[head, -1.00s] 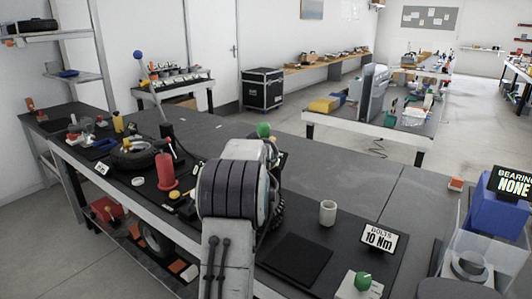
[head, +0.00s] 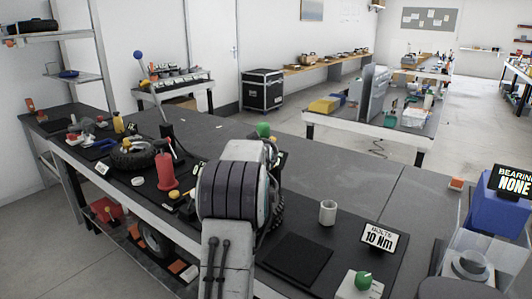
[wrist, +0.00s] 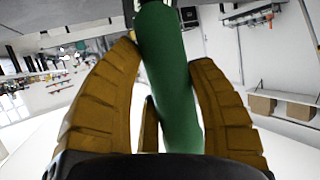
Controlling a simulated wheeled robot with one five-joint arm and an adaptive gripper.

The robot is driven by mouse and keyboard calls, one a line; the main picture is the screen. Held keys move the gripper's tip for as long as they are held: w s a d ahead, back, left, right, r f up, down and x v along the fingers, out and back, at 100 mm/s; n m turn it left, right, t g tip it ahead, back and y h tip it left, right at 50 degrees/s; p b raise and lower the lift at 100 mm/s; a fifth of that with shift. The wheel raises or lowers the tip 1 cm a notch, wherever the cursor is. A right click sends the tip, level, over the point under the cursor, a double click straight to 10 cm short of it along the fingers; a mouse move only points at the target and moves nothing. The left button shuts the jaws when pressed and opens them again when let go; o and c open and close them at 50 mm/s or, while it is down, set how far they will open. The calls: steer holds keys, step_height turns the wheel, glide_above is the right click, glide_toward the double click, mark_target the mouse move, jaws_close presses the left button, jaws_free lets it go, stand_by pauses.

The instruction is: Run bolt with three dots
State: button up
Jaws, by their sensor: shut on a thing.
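My gripper (wrist: 165,56) has brown-yellow fingers, which are closed around a thick green cylindrical handle (wrist: 170,85) in the wrist view. The far end of the handle's tool is not clear there. In the head view my own grey arm stands in the middle and I cannot make out the gripper for certain. A sign (head: 378,237) reads "BOLTS 10 Nm". No bolt with three dots can be made out in either view. A green round knob (head: 263,130) shows just above my arm.
A long dark bench (head: 335,180) carries a black tyre (head: 128,160), a red cylinder (head: 166,172), a grey cup (head: 327,212) and a black mat (head: 296,260). A green-knobbed piece (head: 363,281) stands at the front. A blue bin (head: 492,212) with a "BEARING NONE" sign is at right.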

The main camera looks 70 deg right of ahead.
mark_target(266, 135)
steer(key=shift+f, duration=0.25)
steer(key=shift+r+p, duration=1.95)
steer(key=shift+r, duration=1.05)
steer(key=shift+s, duration=0.1)
